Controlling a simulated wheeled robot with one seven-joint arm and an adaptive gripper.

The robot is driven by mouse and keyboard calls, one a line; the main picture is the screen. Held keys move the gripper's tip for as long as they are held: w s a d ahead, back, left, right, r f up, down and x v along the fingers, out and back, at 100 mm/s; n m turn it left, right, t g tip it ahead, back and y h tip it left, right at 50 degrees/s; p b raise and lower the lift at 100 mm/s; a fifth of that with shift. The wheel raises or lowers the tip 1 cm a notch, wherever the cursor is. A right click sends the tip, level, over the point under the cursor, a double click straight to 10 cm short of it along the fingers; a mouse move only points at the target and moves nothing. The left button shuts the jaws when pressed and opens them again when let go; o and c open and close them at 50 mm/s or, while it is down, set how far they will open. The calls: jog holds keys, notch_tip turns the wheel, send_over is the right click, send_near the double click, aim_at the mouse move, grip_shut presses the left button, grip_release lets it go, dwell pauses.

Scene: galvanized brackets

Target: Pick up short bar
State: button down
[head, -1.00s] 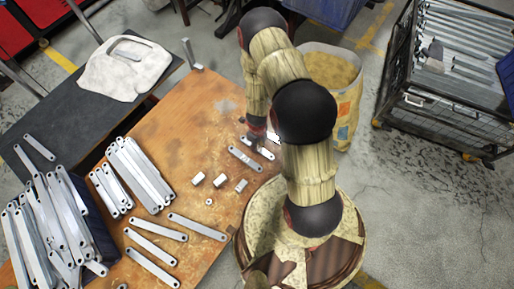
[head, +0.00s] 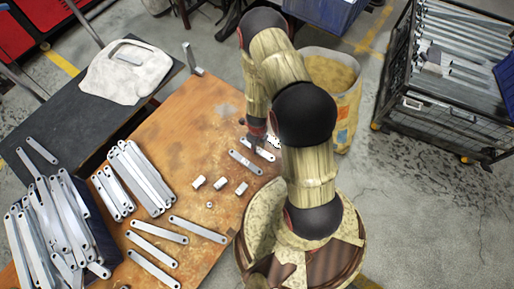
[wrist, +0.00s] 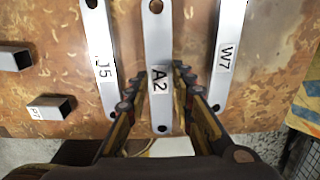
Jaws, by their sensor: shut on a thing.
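Three flat silver bars show in the wrist view, marked J5 (wrist: 101,60), A2 (wrist: 157,45) and W7 (wrist: 230,50). My gripper (wrist: 160,82) has its fingers on both sides of the A2 bar and is shut on it. The J5 bar lies to its left and the W7 bar to its right, both apart from the A2 bar. In the head view my gripper (head: 256,138) is over the far right part of the table, partly hidden by my arm. Two bars (head: 245,162) show beside it there. I cannot tell whether the A2 bar is off the table.
Small square tube pieces (head: 220,183) lie on the rusty table (head: 190,125). Longer bars (head: 155,242) lie at the front, with a stacked row (head: 140,178) and a full bin (head: 95,215) at left. A yellow bag (head: 345,85) stands behind my arm. The table's far middle is mostly clear.

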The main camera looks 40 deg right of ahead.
jog(key=s+a+r+p, duration=0.2)
jog(key=s+a+r, duration=0.7)
jog(key=s+r, duration=0.15)
jog(key=w+a+r+n, duration=0.1)
jog(key=w+a+n, duration=0.2)
jog(key=w+n, duration=0.6)
jog(key=n, duration=0.5)
jog(key=shift+w+r, duration=0.15)
jog(key=shift+r, duration=0.2)
